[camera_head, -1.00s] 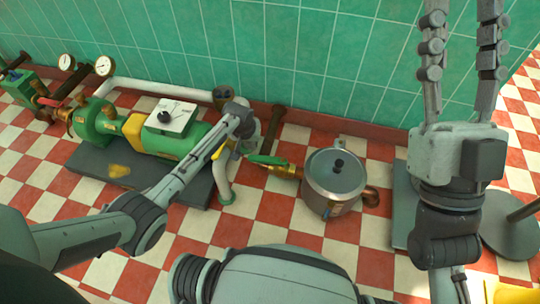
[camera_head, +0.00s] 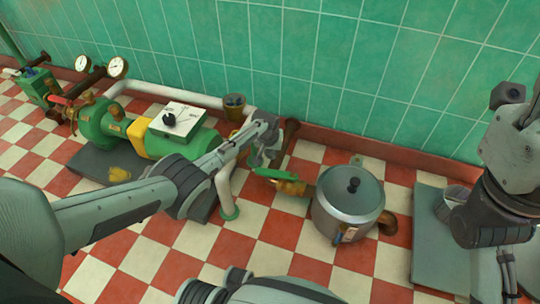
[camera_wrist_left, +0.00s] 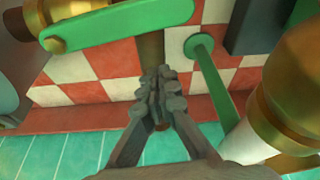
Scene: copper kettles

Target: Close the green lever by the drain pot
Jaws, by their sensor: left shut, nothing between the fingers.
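The green lever (camera_head: 275,173) sits on a brass valve (camera_head: 291,186) at the left side of the steel drain pot (camera_head: 346,205). Its handle points left, away from the pot. The lever also crosses the upper left of the left wrist view (camera_wrist_left: 125,24), with a brass fitting at its left end. My left gripper (camera_head: 272,152) is shut and empty, just behind the lever in the head view. In the left wrist view its fingertips (camera_wrist_left: 160,80) are together, apart from the lever in the picture. My right gripper (camera_head: 530,112) is partly cut off at the right edge.
A green pump (camera_head: 180,143) with a switch box stands on a dark base to the left. The tiled wall (camera_head: 300,60) is close behind. Checkered floor is clear in front of the pot.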

